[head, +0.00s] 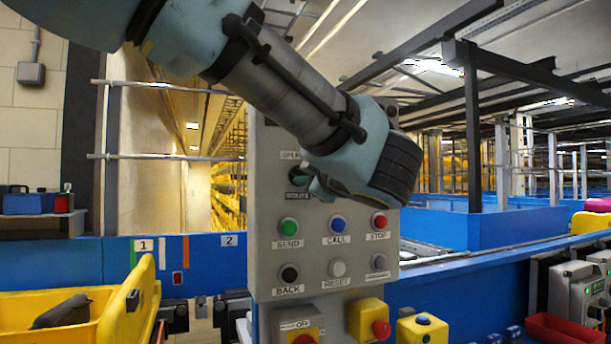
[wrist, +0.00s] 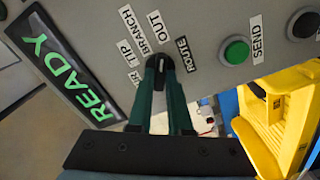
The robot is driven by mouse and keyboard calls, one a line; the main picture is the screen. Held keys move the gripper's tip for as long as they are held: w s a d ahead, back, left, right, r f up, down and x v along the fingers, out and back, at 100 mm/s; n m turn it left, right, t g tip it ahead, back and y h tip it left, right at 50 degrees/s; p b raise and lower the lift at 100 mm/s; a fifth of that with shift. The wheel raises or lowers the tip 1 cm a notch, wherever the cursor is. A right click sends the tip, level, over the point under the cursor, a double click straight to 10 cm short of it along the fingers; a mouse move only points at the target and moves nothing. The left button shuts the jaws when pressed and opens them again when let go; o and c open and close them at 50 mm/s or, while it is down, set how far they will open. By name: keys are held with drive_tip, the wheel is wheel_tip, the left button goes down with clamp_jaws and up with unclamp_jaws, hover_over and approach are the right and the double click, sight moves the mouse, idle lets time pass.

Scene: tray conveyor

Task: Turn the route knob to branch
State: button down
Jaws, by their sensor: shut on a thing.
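The route knob is a small black knob with a white mark (wrist: 161,64), seen in the wrist view on the grey control panel (wrist: 215,18). My gripper (wrist: 163,72) is shut on it, with a dark green finger on each side. The BRANCH label (wrist: 135,30) and the OUT label (wrist: 157,22) are above the knob in this view. The white mark points up the picture, near OUT; its exact setting is hard to tell. In the head view my gripper (head: 303,180) is at the panel's left side by the ROUTE label (head: 297,196), and mostly hides the knob.
Below the knob are the green SEND button (head: 289,226), blue CALL button (head: 337,223) and red STOP button (head: 379,221). A lit READY display (wrist: 68,72) shows in the wrist view. A yellow tray (head: 135,300) holding a dark object stands at lower left.

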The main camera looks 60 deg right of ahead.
drive_tip(key=shift+f+n+b, duration=0.2)
drive_tip(key=shift+n+b, duration=0.1)
drive_tip(key=shift+b, duration=0.25)
drive_tip(key=n+b, duration=0.7)
drive_tip(key=b, duration=0.3)
drive_tip(key=shift+b, duration=0.4)
drive_tip(key=c, duration=0.8)
unclamp_jaws()
drive_tip(key=shift+r, duration=0.1)
drive_tip(key=shift+c, duration=0.2)
